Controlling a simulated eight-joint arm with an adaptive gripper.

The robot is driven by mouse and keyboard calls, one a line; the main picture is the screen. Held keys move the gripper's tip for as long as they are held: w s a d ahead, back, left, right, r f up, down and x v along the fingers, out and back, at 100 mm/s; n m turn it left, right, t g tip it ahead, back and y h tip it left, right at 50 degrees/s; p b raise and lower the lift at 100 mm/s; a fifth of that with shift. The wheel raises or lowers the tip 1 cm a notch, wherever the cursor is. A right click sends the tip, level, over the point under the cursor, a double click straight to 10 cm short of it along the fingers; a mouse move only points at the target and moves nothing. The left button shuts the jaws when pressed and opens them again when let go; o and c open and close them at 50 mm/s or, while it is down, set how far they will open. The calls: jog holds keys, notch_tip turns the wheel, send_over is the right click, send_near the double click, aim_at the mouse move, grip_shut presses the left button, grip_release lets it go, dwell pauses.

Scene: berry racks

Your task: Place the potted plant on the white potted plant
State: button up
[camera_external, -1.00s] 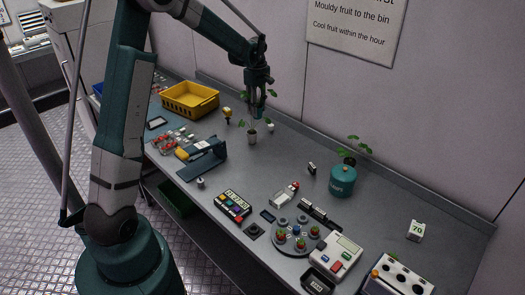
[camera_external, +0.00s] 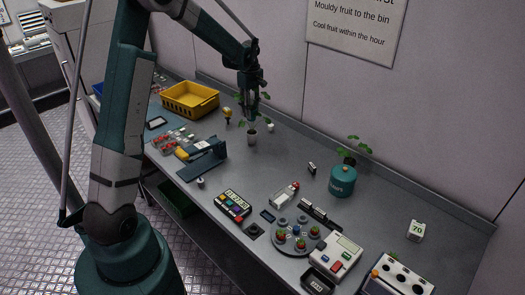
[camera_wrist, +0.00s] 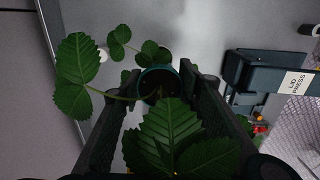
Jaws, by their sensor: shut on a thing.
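My gripper (camera_external: 251,112) is shut on a potted plant whose dark teal pot (camera_wrist: 158,82) shows between the fingertips in the wrist view. Its large toothed leaves (camera_wrist: 80,75) spread close to the camera. I cannot tell whether the two plants touch.
A small white item (camera_external: 270,127) lies near the wall. A teal canister (camera_external: 343,181) stands to the right with another plant (camera_external: 352,147) behind it. Bench between is mostly clear.

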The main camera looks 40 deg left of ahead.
jog(key=shift+f, duration=1.75)
jog(key=shift+f, duration=1.85)
jog(key=shift+f, duration=0.2)
jog(key=o, duration=0.9)
jog(key=shift+r, duration=0.15)
notch_tip(320, 180, up, 12)
jog(key=shift+r, duration=0.1)
